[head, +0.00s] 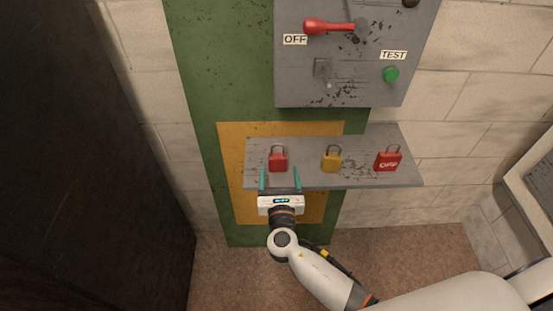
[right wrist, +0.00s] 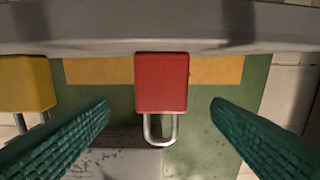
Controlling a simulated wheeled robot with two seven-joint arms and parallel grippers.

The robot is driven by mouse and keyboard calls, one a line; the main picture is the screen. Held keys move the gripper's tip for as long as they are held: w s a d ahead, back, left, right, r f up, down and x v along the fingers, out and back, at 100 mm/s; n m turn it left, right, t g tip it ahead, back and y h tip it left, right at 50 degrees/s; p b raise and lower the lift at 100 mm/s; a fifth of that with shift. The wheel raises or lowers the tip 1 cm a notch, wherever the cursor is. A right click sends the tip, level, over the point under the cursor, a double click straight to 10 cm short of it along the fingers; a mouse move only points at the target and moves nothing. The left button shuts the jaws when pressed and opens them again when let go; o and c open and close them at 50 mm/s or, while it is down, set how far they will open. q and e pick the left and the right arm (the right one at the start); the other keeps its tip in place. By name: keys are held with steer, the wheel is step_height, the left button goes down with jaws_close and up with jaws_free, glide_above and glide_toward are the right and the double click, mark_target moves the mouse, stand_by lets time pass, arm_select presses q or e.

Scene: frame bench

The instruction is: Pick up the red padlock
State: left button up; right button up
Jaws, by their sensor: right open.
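The red padlock (head: 278,162) stands at the left of a grey shelf (head: 220,0) in the head view, its shackle upward. My right gripper (head: 281,180) is open in front of it, with one teal finger to each side. In the right wrist view the red padlock (right wrist: 162,82) lies centred between the open fingers (right wrist: 160,115), its metal shackle pointing down in the picture. I see clear gaps between the padlock and both fingers there, and nothing is held. My left gripper is not in view.
A yellow padlock (head: 331,161) and a red, white-marked item (head: 388,161) stand further right on the shelf. It also shows the yellow padlock in the right wrist view (right wrist: 25,84). Above is a grey panel (head: 300,85) with a red handle (head: 328,27) and green button (head: 391,74).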

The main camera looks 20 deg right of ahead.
mark_target(278, 154)
steer(key=x, duration=0.2)
steer(key=shift+w+d+f, duration=0.1)
steer(key=shift+w+d, duration=0.15)
steer(key=shift+w, duration=0.2)
steer(key=shift+w+r, duration=0.2)
steer(key=shift+w, duration=0.15)
steer(key=p+x, duration=0.1)
steer(key=x, duration=0.3)
steer(key=shift+w, duration=0.2)
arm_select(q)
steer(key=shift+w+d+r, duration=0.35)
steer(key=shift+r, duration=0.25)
